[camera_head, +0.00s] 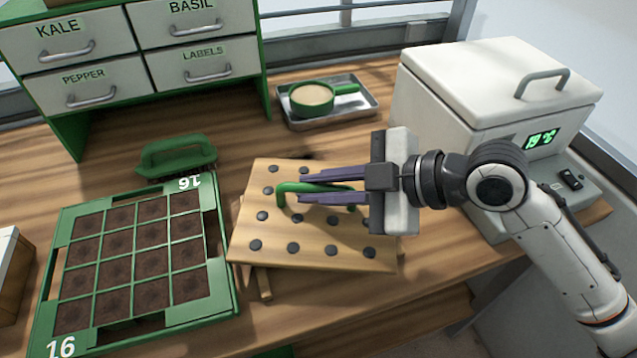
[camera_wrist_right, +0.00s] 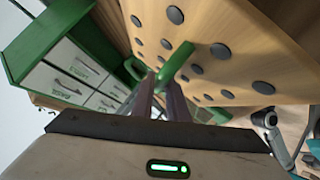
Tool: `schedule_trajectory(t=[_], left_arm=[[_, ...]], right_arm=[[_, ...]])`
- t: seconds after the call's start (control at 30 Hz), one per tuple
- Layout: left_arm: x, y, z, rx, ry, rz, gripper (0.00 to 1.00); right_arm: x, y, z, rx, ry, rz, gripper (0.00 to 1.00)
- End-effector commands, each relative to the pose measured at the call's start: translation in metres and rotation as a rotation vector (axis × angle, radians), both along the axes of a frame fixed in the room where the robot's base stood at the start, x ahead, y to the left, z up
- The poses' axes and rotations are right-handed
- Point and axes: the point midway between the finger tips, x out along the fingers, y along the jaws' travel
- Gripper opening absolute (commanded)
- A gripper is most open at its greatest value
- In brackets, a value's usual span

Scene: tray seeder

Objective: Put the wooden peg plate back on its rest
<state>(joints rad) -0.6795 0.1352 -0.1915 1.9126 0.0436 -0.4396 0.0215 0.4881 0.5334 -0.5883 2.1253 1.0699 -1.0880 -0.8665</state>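The wooden peg plate (camera_head: 312,246) is a pale board with dark round pegs and a green handle (camera_head: 292,188) on top. It also shows in the wrist view (camera_wrist_right: 210,25). My right gripper (camera_head: 305,186) comes in from the right, its purple fingers closed on either side of the handle. Wooden pieces of what looks like the rest (camera_head: 263,284) stick out under the plate's left and front edges. The plate covers most of it. I cannot tell whether plate and rest touch. My left gripper is not in view.
A green seed tray (camera_head: 226,287) with soil cells lies left of the plate. A green-handled tool (camera_head: 176,155) lies behind the tray. A metal tray (camera_head: 366,112) with a green scoop (camera_head: 297,100) stands behind the plate. A white box (camera_head: 440,85) stands right; labelled drawers (camera_head: 110,47) stand back left.

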Motion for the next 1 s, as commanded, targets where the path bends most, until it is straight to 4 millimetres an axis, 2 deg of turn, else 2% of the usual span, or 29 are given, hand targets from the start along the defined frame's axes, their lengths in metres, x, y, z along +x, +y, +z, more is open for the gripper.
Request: schedule_trajectory(t=[0.03, 0.1, 0.37, 0.5, 0.57, 1.0], left_arm=[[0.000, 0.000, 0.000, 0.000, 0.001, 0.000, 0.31], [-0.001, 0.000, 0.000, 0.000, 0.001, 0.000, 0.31], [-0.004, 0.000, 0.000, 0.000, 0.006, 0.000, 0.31], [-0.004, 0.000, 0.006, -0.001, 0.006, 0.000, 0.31], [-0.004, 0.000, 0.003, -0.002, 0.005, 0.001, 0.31], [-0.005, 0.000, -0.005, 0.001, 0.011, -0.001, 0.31]], right_arm=[[0.000, 0.000, 0.000, 0.000, 0.000, 0.000, 0.22], [0.000, 0.000, 0.000, 0.000, 0.000, 0.000, 0.31], [0.000, 0.000, 0.001, 0.000, 0.000, 0.000, 0.31], [0.000, 0.000, 0.012, 0.001, -0.001, 0.000, 0.31], [-0.002, -0.007, 0.014, -0.002, -0.002, -0.002, 0.31], [-0.035, -0.079, 0.057, -0.004, -0.001, -0.003, 0.31]])
